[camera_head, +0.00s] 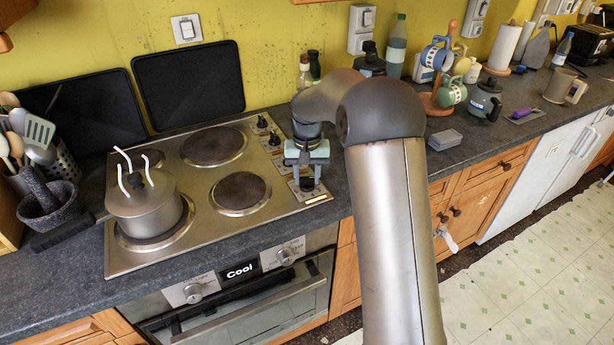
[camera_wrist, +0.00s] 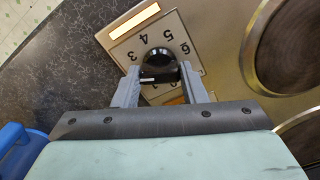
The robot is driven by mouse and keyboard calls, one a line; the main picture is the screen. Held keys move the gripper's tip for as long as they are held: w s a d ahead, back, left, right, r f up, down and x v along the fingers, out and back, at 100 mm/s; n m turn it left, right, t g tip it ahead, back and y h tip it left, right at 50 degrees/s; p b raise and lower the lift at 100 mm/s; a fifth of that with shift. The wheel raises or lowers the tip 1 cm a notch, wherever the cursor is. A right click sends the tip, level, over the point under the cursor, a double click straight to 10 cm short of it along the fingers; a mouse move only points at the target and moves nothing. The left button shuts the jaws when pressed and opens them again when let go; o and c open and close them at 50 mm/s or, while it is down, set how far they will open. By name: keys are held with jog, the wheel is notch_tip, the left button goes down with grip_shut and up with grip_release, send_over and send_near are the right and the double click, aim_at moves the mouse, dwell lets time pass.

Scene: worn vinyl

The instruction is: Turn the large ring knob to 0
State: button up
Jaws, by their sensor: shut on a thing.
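My gripper (camera_wrist: 160,82) is around a round black hob knob (camera_wrist: 160,62), with one finger on each side of it. In the head view my gripper (camera_head: 307,178) points down at the front knob (camera_head: 307,184) of the hob's right-hand control strip. The knob sits on a pale dial plate (camera_wrist: 120,48) with black numerals; 3, 4, 5 and 6 are readable beyond it. A pale line shows on the knob's near side. The near part of the dial is partly hidden by the fingers, and I cannot tell exactly which numeral the line meets.
More knobs (camera_head: 275,138) stand behind on the same strip. A steel pot (camera_head: 146,203) stands on the front-left ring. The front-right ring (camera_head: 240,192) is bare. A small grey box (camera_head: 444,139) lies on the counter to the right.

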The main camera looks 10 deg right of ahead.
aim_at(307, 178)
jog(key=n, duration=1.3)
jog(key=shift+r+n, duration=0.1)
jog(key=shift+n, duration=0.3)
jog(key=n+p, duration=0.1)
jog(key=n, duration=0.3)
jog(key=n+p, duration=0.1)
jog(key=n, duration=0.4)
jog(key=shift+w, duration=0.1)
jog(key=shift+o, duration=0.2)
jog(key=o, duration=1)
jog(key=shift+c, duration=0.2)
notch_tip(307, 178, up, 17)
jog(key=shift+r+b, duration=0.2)
jog(key=shift+b, duration=0.2)
